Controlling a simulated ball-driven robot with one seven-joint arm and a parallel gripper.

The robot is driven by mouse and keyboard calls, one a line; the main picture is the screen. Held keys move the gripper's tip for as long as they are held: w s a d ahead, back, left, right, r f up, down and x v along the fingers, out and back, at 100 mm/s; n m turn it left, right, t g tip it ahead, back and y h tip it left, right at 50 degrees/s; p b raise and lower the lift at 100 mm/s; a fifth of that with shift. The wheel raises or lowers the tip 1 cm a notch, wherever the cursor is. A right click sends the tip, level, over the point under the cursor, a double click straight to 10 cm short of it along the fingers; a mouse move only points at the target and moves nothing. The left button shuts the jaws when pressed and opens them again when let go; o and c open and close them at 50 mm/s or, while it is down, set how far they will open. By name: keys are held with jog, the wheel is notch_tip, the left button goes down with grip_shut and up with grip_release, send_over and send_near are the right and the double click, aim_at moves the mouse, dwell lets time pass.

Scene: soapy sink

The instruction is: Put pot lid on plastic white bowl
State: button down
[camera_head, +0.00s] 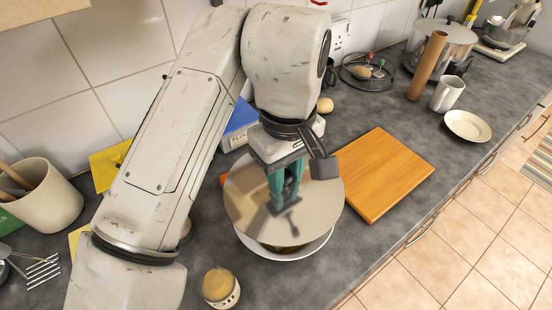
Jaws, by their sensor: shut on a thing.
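The pot lid (322,209) is a round, shiny grey disc near the middle of the view. My gripper (284,204) points down and is shut on the lid at its top centre; the fingers hide the handle. The plastic white bowl (310,248) is under the lid, with its rim showing along the lower edge. A dark brownish gap shows between the lid and the bowl's front rim. The lid covers most of the bowl. I cannot tell whether the lid touches the rim.
A wooden board (385,172) lies right of the bowl. A small jar (220,287) stands in front of it. A blue flour box (239,125) is behind my arm. A white mug (447,95) and small plate (468,126) are farther right. A utensil pot (48,200) stands left.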

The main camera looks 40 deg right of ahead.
aim_at(285, 189)
jog(key=shift+f+b, duration=2.15)
jog(key=shift+b, duration=0.1)
jog(key=shift+f, duration=0.65)
jog(key=shift+s+f+p, duration=0.15)
jog(key=shift+f+p, duration=0.25)
jog(key=shift+f, duration=0.05)
jog(key=shift+c, duration=1.6)
grip_release()
jog(key=shift+r, duration=0.1)
